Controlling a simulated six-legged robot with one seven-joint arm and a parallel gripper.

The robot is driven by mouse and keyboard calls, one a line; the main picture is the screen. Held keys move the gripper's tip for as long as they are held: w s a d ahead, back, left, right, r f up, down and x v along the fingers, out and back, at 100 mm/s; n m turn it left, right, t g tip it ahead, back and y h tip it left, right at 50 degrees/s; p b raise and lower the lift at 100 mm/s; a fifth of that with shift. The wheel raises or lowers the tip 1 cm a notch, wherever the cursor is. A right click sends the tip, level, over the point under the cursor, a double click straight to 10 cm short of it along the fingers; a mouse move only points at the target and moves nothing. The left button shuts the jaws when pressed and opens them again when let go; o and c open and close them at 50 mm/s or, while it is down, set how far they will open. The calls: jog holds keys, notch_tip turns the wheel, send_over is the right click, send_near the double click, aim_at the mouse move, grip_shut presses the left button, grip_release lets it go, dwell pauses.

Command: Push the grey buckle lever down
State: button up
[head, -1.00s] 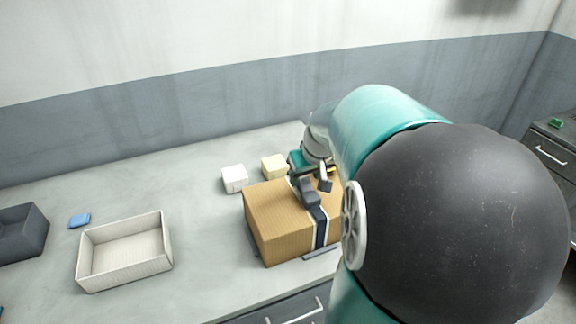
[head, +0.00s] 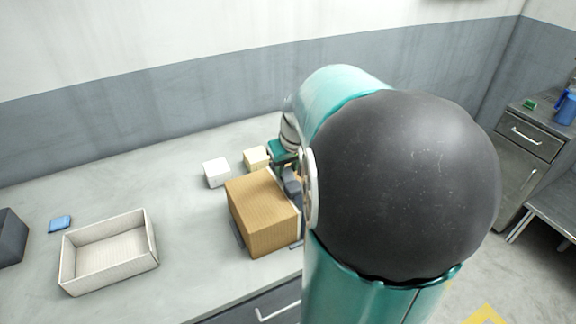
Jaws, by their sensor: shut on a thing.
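A tan ribbed box (head: 262,212) stands near the front edge of the grey table, with a dark strap with pale edges over its right side. The grey buckle lever (head: 292,183) shows as a small dark grey piece on top of the box at the strap. My gripper (head: 290,170) is at the lever, over the box's top right, and is shut on it. Its fingertips are mostly hidden behind my own arm, which also covers the right part of the box and strap. The lever's exact tilt cannot be told.
A white block (head: 217,172) and a cream block (head: 256,158) stand behind the box. An empty pale tray (head: 148,262), a blue piece (head: 60,224) and a dark grey bin (head: 10,238) are at the left. The table between tray and box is clear.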

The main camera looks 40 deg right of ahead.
jog(key=g, duration=0.1)
jog(key=w+g, duration=0.1)
jog(key=g, duration=0.1)
jog(key=f+g+y, duration=0.1)
jog(key=shift+w+d, duration=0.3)
jog(key=shift+w, duration=0.1)
jog(key=shift+w+d+f+g+y, duration=0.15)
jog(key=shift+g+y, duration=0.1)
jog(key=shift+g, duration=0.45)
jog(key=shift+w+a+f+g+y, duration=0.1)
jog(key=shift+w+f+g+y, duration=0.1)
jog(key=shift+g, duration=0.5)
jog(key=shift+w+d+f+g+y, duration=0.15)
jog(key=shift+g+y, duration=0.1)
jog(key=shift+g, duration=0.45)
jog(key=shift+a, duration=0.1)
jog(key=o, duration=1)
jog(key=v, duration=1.3)
jog(key=shift+w+r, duration=0.15)
jog(key=shift+r, duration=0.2)
